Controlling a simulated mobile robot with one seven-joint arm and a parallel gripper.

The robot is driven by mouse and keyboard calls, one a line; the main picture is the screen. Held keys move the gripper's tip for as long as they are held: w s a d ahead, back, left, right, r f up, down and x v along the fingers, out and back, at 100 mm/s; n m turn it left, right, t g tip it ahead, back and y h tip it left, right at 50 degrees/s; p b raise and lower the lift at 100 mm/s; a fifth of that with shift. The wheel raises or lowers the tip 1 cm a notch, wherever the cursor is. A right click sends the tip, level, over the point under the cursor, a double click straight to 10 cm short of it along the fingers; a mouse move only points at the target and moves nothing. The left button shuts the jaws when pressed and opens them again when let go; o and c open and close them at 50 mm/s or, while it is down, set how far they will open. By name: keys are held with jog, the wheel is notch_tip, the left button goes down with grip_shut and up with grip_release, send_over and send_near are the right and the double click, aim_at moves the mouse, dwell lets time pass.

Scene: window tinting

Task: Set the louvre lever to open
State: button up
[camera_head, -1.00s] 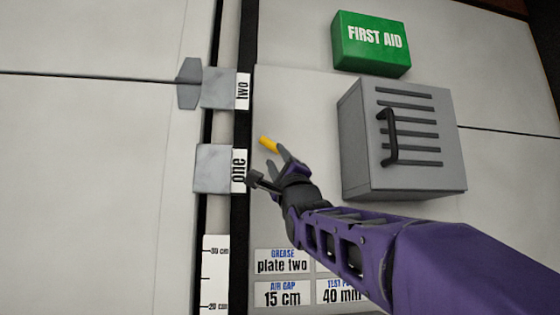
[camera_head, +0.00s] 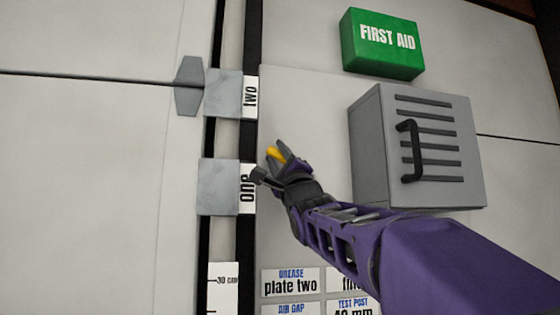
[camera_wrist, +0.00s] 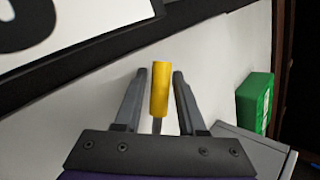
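A yellow lever grip (camera_head: 274,153) on a thin grey stem stands out from the pale panel, just right of the "one" bracket; no open or closed marking on it is readable. In the wrist view the grip (camera_wrist: 160,90) lies between the two fingers of my gripper (camera_wrist: 159,78), with a small gap on each side. In the head view my gripper (camera_head: 273,160) is at the lever and hides part of it. The fingers are apart and not closed on the grip. The base of the lever is hidden.
A grey slotted box (camera_head: 370,150) with a black handle (camera_head: 408,150) stands out right of my gripper. A green first aid box (camera_head: 383,45) is above it. Grey brackets "two" (camera_head: 224,93) and "one" (camera_head: 218,187) are at left. Label plates (camera_head: 290,281) are below.

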jog(key=shift+c, duration=0.2)
grip_shut()
dwell(1.4)
